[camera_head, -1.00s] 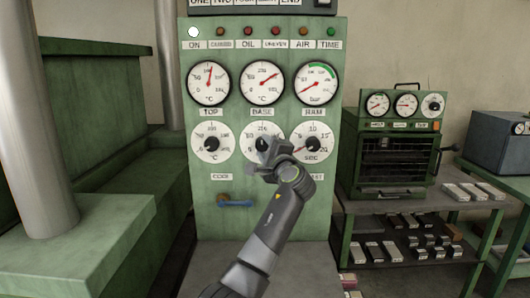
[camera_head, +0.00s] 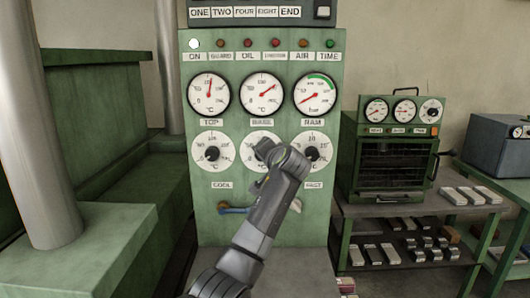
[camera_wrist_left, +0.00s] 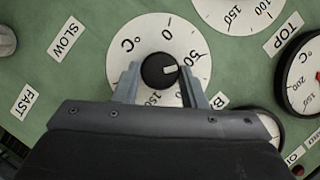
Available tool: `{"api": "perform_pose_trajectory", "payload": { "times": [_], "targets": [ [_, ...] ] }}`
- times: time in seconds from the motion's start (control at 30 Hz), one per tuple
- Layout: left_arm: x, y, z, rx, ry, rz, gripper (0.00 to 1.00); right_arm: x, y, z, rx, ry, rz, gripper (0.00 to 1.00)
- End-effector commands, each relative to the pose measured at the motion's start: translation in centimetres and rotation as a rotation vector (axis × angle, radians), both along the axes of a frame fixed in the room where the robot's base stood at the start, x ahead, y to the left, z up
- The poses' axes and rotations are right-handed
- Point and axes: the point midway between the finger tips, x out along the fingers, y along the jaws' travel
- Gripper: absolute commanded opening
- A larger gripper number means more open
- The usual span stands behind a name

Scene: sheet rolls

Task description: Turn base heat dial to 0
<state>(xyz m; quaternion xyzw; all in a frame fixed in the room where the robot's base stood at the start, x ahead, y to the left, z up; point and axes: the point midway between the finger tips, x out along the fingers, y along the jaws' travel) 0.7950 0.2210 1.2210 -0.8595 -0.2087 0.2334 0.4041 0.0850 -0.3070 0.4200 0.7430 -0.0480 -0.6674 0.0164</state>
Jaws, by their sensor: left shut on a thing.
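The base heat dial (camera_head: 253,139) is the middle one in the lower row on the green panel, under the BASE label. In the head view, my left gripper (camera_head: 265,150) covers most of it. In the left wrist view, the dial's white face (camera_wrist_left: 141,37) shows °C and a scale with 0, 50 and 150. My left gripper (camera_wrist_left: 160,82) has a finger on each side of the black knob (camera_wrist_left: 153,68) and is shut on it. The knob's white mark points right in that view, a little past 50 on the side away from 0. My right gripper is in neither view.
Gauges, including the BASE gauge (camera_head: 262,93), sit above. A green oven (camera_head: 392,160) stands on a table at the right.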

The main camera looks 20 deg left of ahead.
Motion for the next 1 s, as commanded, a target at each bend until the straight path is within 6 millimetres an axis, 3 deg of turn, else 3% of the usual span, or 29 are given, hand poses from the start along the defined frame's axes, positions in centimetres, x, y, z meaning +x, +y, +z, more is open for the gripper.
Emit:
{"api": "perform_pose_trajectory", "payload": {
  "times": [1.0],
  "targets": [
    [-0.2, 0.8, 0.5, -0.876, -0.252, 0.001, 0.15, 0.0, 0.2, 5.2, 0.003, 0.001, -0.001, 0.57]
  ]
}}
